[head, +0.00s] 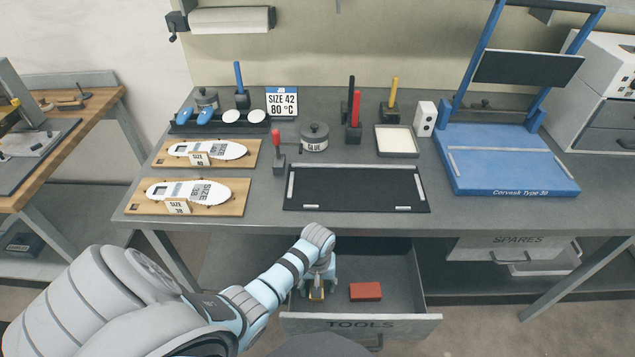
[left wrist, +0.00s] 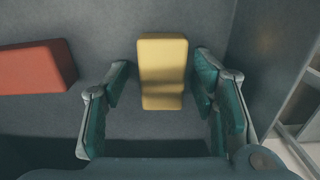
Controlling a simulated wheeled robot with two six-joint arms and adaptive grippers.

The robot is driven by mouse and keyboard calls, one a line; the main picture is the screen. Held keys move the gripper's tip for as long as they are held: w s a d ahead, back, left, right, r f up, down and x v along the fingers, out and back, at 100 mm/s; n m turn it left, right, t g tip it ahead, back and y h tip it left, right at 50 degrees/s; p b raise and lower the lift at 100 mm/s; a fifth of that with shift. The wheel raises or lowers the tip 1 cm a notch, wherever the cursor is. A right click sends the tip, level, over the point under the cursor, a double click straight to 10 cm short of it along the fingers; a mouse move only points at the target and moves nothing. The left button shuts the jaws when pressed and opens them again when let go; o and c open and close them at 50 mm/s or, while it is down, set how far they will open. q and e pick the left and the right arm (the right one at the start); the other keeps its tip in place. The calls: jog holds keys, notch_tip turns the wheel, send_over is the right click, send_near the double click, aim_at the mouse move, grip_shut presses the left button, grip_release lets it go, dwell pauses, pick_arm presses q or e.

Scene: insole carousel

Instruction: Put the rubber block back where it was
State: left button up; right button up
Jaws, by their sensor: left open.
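A yellow block (left wrist: 163,62) lies on the floor of the open TOOLS drawer (head: 400,270); it also shows small in the head view (head: 316,295), partly covered by my gripper. A red block (head: 365,291) lies to its right in the drawer; it shows at the left of the left wrist view (left wrist: 36,67). I cannot tell which block is the rubber one. My left gripper (left wrist: 162,90) reaches down into the drawer, open, with a finger on either side of the yellow block and gaps visible at both sides. My right gripper is not in view.
The drawer's front wall (head: 362,325) and side walls surround the gripper. Above it is the workbench edge, with a black mat (head: 355,188), insole boards (head: 190,196), a glue pot (head: 314,138) and a blue press (head: 505,165). A SPARES drawer (head: 515,247) is at the right.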

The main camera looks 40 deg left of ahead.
pick_arm(q)
notch_tip(320, 180, up, 12)
jog(key=p, duration=0.4)
jog(key=shift+r+p, duration=0.25)
jog(key=shift+p, duration=0.1)
